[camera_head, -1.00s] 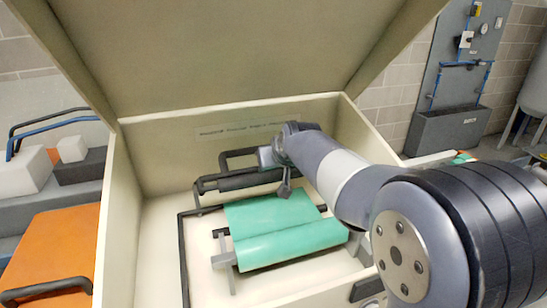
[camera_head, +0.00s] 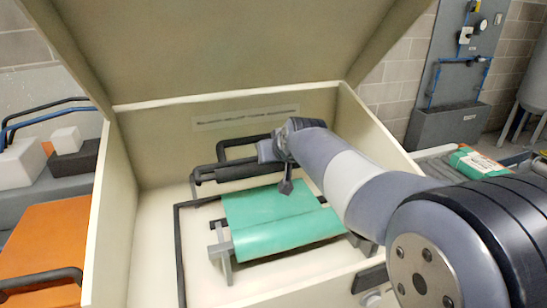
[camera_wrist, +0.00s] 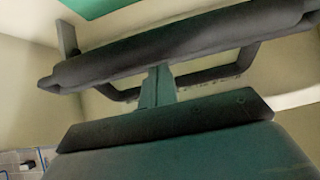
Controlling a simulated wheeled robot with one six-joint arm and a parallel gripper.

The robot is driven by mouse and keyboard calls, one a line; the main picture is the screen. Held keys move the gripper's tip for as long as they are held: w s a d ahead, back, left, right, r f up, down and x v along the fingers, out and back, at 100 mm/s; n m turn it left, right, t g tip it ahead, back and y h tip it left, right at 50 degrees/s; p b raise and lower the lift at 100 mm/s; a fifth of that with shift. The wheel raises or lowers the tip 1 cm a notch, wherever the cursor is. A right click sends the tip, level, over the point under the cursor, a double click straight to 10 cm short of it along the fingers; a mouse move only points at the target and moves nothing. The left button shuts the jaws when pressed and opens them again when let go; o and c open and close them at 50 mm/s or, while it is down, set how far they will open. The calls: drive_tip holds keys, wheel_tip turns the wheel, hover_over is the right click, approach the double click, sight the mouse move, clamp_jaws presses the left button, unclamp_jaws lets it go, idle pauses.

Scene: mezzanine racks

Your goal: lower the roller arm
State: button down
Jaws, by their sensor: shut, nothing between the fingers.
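The roller arm (camera_head: 245,171) is a dark roller on a black frame, raised at the back of a cream box. In the wrist view the dark roller (camera_wrist: 180,45) spans the upper picture, with its bent frame behind. A green sheet (camera_head: 268,207) lies in front of it and runs over a green roll (camera_head: 288,234) on grey supports. My gripper (camera_head: 286,187) points down above the sheet, near the right end of the dark roller. In the wrist view its fingers (camera_wrist: 157,82) are together and empty, their tips close to the roller. I cannot tell whether they touch.
The open lid (camera_head: 230,45) leans over the box. The box's right wall (camera_head: 375,135) stands beside my arm. An orange case (camera_head: 45,245) is at the left. A conveyor with a green package (camera_head: 475,163) is at the right.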

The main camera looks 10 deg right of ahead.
sight(275, 168)
drive_tip(key=f+b, duration=0.1)
drive_tip(key=b, duration=0.1)
drive_tip(key=s+f+t+b, duration=0.1)
drive_tip(key=b, duration=0.2)
drive_tip(key=s+t+b, duration=0.1)
drive_tip(key=b, duration=0.2)
drive_tip(key=shift+s+d+f, duration=0.1)
drive_tip(key=shift+d+f, duration=0.15)
drive_tip(key=shift+f, duration=0.15)
drive_tip(key=shift+s+d+f+b, duration=0.1)
drive_tip(key=shift+s+f+b, duration=0.8)
drive_tip(key=shift+b, duration=0.8)
drive_tip(key=shift+w+f, duration=0.1)
drive_tip(key=shift+f, duration=0.05)
drive_tip(key=r+p, duration=0.2)
drive_tip(key=r, duration=0.1)
drive_tip(key=r+p, duration=0.1)
drive_tip(key=shift+s+d+r, duration=0.1)
drive_tip(key=shift+s+r, duration=0.2)
drive_tip(key=s, duration=0.3)
drive_tip(key=s+d+r, duration=0.1)
drive_tip(key=s, duration=0.2)
drive_tip(key=s+b, duration=0.1)
drive_tip(key=s, duration=0.2)
drive_tip(key=shift+d+r, duration=0.25)
drive_tip(key=shift+d, duration=0.15)
drive_tip(key=shift+w, duration=0.1)
